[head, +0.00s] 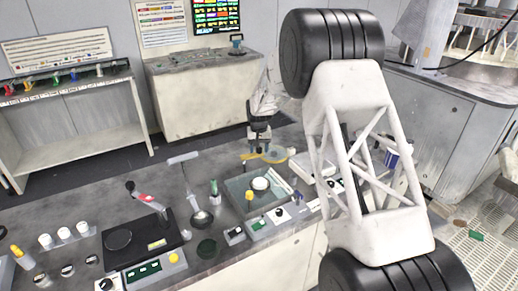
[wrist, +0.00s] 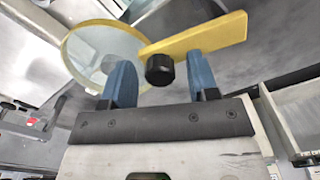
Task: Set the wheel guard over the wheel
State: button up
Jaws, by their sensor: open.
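The wheel guard looks like a clear disc with a yellow rim (wrist: 100,50) and a flat yellow arm (wrist: 215,37) carrying a black knob (wrist: 159,69). In the head view the guard (head: 275,156) shows just below my gripper (head: 259,142), near the bench's back edge. In the wrist view my gripper (wrist: 160,78) has its two blue fingers apart, with the knob between them and a gap on each side. I cannot tell whether either finger touches the guard. A round white disc (head: 261,184), perhaps the wheel, sits in a clear-walled square basin (head: 237,197) in front of it.
Several small bottles and control boxes (head: 235,235) line the bench front. My arm hides the bench's right part.

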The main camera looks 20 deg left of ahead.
aim_at(258, 154)
jog(key=shift+c, duration=0.4)
grip_shut()
jog(key=shift+s, duration=0.1)
jog(key=s+m, duration=0.1)
jog(key=m, duration=0.1)
jog(key=s+d+m, duration=0.1)
jog(key=shift+m, duration=0.4)
jog(key=s+m, duration=0.1)
jog(key=m, duration=0.1)
jog(key=s+m, duration=0.1)
jog(key=m, duration=0.1)
jog(key=shift+s+m, duration=0.3)
jog(key=shift+s, duration=0.1)
jog(key=shift+s+a+m, duration=0.35)
jog(key=shift+s+m, duration=0.3)
jog(key=shift+m, duration=0.65)
jog(key=shift+s+a+m, duration=0.35)
jog(key=shift+s+m, duration=0.3)
jog(key=shift+m, duration=0.65)
jog(key=shift+s+a+m, duration=0.35)
jog(key=shift+s+m, duration=0.3)
jog(key=shift+m, duration=0.65)
